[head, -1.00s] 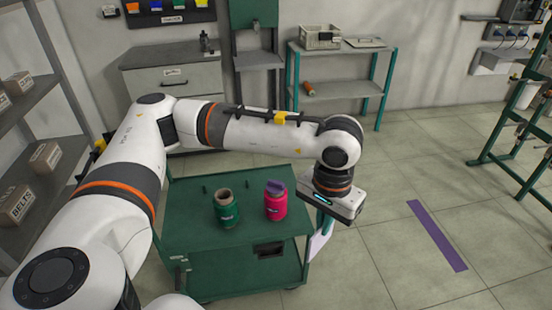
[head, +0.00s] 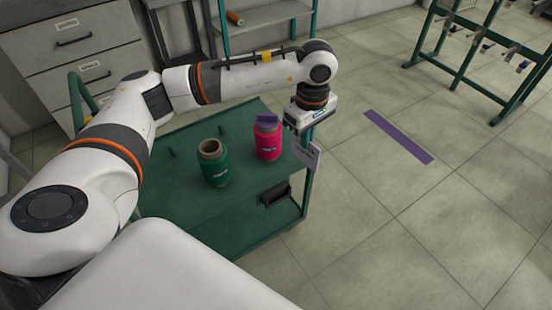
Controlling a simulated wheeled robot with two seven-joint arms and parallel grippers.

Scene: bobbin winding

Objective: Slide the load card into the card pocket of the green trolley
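The green trolley (head: 245,118) stands before me with a green bobbin (head: 216,168) and a pink bobbin (head: 268,143) upright on its top. My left gripper (head: 303,134) points down at the trolley's right edge, just right of the pink bobbin. The pale load card (head: 307,154) hangs below it and appears held between its fingers, which are mostly hidden. A dark open holder on the trolley's front, which looks like the card pocket (head: 275,196), lies below and left of the card, apart from it. My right gripper is out of view.
A grey drawer cabinet (head: 75,65) stands at the back left. A teal shelf (head: 262,16) stands behind the trolley and a green rack (head: 468,60) at the back right. A purple strip (head: 398,136) marks the floor. The floor right of the trolley is clear.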

